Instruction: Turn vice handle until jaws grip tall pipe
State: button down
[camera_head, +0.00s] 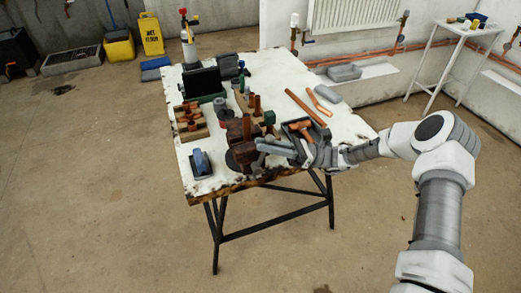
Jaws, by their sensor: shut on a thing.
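The dark red-brown vice (241,152) stands at the front edge of the white workbench (208,157). A short upright copper-brown pipe (247,127) shows at the top of the vice; I cannot tell whether the jaws touch it. My gripper (276,147) reaches in from the right, at the vice's right side. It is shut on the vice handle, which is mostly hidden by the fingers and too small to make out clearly.
A dark tray (302,125) with copper fittings sits just behind my gripper. Loose copper pipes (307,107) lie to the right. Wooden blocks with fittings (190,122), a black case (202,82) and a blue-handled tool (200,163) occupy the left side. The bench's right corner is clear.

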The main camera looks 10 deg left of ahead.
jog(key=shift+d+f+g+y+b, duration=0.15)
jog(key=shift+d+g+y+b, duration=0.25)
jog(key=shift+y, duration=0.3)
jog(key=shift+d, duration=0.1)
jog(key=c, duration=0.9)
grip_release()
jog(key=shift+d, duration=0.1)
jog(key=shift+o, duration=0.2)
jog(key=b+v, duration=0.2)
jog(key=v, duration=1.5)
jog(key=shift+d, duration=0.15)
